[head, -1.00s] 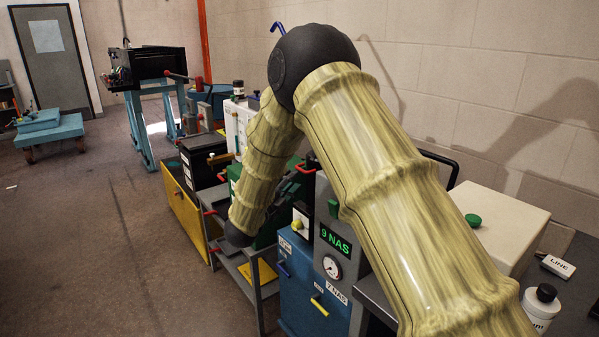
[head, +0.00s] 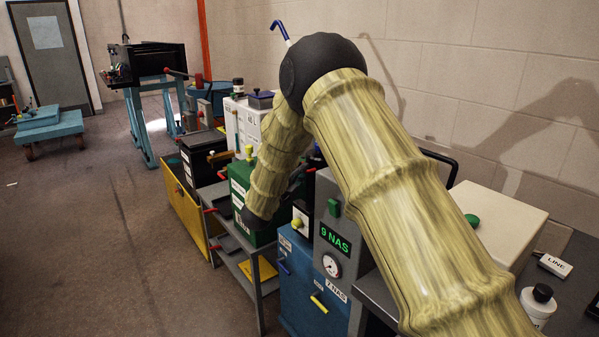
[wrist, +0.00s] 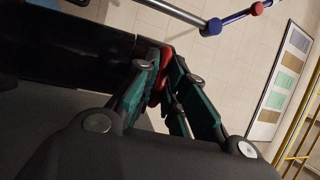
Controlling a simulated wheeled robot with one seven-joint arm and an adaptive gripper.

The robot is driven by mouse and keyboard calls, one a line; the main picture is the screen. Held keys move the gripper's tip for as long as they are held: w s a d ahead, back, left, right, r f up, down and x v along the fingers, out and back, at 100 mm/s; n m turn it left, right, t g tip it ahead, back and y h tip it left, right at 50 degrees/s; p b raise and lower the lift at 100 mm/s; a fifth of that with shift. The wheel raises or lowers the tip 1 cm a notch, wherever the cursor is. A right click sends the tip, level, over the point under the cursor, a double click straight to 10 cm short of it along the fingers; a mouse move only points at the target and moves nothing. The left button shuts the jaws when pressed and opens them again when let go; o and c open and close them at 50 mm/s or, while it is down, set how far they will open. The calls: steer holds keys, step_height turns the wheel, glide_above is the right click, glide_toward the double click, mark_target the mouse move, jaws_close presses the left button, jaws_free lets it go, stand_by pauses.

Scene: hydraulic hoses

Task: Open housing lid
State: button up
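A red handle (wrist: 164,62) sits at the end of a glossy black part (wrist: 70,62) in the wrist view. I cannot tell whether that part is the housing lid. My gripper (wrist: 164,72) has its green-padded fingers on both sides of the red handle, with the tips close together and seemingly touching it. In the head view, my own arm hides most of the gripper. Only a little dark metal and red shows beside my forearm, behind the grey unit (head: 340,215) with the "9 NAS" display. The lid's opening is not visible.
A blue cabinet (head: 300,290) and a shelf cart (head: 262,278) stand in front. A green box (head: 240,190) and a white box (head: 248,122) are left of my forearm. A pale box (head: 500,215) is at right.

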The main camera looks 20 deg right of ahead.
mark_target(310, 160)
jaws_close()
steer(key=shift+d+r+g, duration=0.1)
steer(key=shift+r+g, duration=0.3)
steer(key=shift+r, duration=0.3)
steer(key=d+r+g+y+p, duration=0.1)
steer(key=r, duration=0.1)
steer(key=w+d+r+m+g+y+p, duration=0.1)
steer(key=r+y+p, duration=0.1)
steer(key=r, duration=0.1)
steer(key=d+r+m+g+y+p, duration=0.1)
steer(key=d+r+p, duration=0.1)
steer(key=r, duration=0.1)
steer(key=shift+w, duration=0.25)
steer(key=w+d+r+m+g+y+p, duration=0.1)
steer(key=w+d+r+y+p, duration=0.1)
steer(key=d+p, duration=0.5)
steer(key=w+d+r+m+g+y+p, duration=0.1)
steer(key=w+d+r+g+y+p, duration=0.1)
steer(key=d+p, duration=0.5)
steer(key=shift+w+d+r+y, duration=0.2)
steer(key=shift+w+y, duration=0.45)
steer(key=shift+y, duration=0.55)
steer(key=o, duration=0.7)
jaws_free()
